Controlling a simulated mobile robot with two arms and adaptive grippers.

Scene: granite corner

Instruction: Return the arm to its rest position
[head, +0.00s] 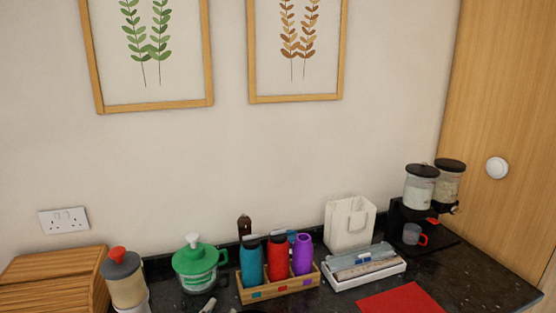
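Neither of my grippers shows clearly in the head view, and I cannot see either arm. A small pale piece (208,305) stands at the bottom edge of the picture, partly cut off, and I cannot tell what it is. The black granite counter (490,276) runs along the bottom of the view.
A wooden bread box (52,280), a red-topped canister (126,285) and a green-lidded jar (196,266) stand left. A wooden rack (281,287) holds bottles. A white tray (366,274), white bag (349,224), red mat (402,299) and dispenser (420,187) are right.

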